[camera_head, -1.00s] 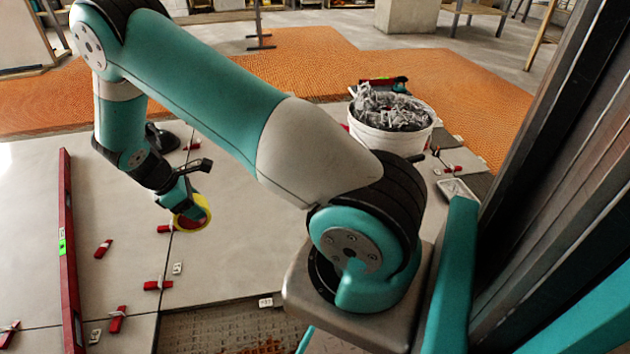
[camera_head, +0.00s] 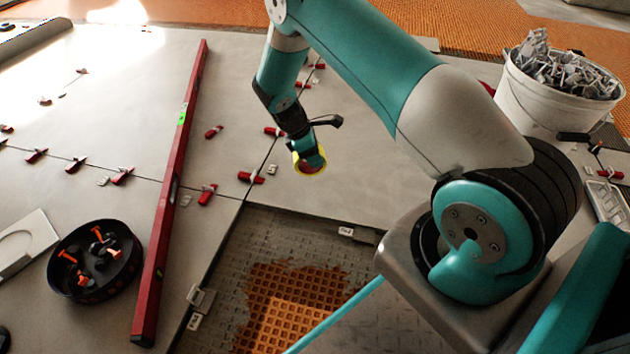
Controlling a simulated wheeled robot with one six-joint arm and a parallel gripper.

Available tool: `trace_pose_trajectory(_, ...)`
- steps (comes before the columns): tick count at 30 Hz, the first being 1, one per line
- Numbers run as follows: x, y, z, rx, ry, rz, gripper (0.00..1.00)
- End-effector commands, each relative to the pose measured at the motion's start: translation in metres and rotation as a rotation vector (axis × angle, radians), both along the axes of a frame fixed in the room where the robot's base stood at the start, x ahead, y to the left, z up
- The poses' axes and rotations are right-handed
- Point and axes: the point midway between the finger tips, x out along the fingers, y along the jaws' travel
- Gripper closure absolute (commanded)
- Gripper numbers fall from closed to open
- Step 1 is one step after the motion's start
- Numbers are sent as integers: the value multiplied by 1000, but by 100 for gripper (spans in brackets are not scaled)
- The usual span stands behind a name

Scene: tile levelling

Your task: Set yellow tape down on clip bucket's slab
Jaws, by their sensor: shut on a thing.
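The yellow tape (camera_head: 310,169) is a roll held at the tip of my gripper (camera_head: 309,158), left of centre in the head view. My gripper is shut on it; the fingertips are small and partly hidden by the roll. Tape and gripper appear over the grey slabs near the open bay's far edge; I cannot tell the exact height. The clip bucket (camera_head: 538,101) is white, full of grey clips, at the upper right. It stands on a grey slab (camera_head: 480,108), mostly hidden behind my arm.
A long red level (camera_head: 172,195) lies on the slabs at left. Red wedges (camera_head: 251,177) and clips sit along the joints. A black bowl (camera_head: 60,283) of orange pieces stands lower left. A tileless bay (camera_head: 310,245) lies in front. A grey tray (camera_head: 608,203) is at right.

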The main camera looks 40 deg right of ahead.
Motion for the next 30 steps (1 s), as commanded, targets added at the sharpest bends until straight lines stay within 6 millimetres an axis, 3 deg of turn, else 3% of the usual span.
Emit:
trace_pose_trajectory(1, 0, 0, -18, 0, 0, 0, 69)
trace_pose_trajectory(10, 0, 0, -42, -1, -1, -1, 69)
trace_pose_trajectory(16, 0, 0, -75, 0, 0, -1, 69)
trace_pose_trajectory(28, 0, 0, -79, 0, 0, -1, 69)
trace_pose_trajectory(29, 0, 0, -79, 0, 0, -1, 47)
trace_pose_trajectory(30, 0, 0, -78, 0, 0, -1, 38)
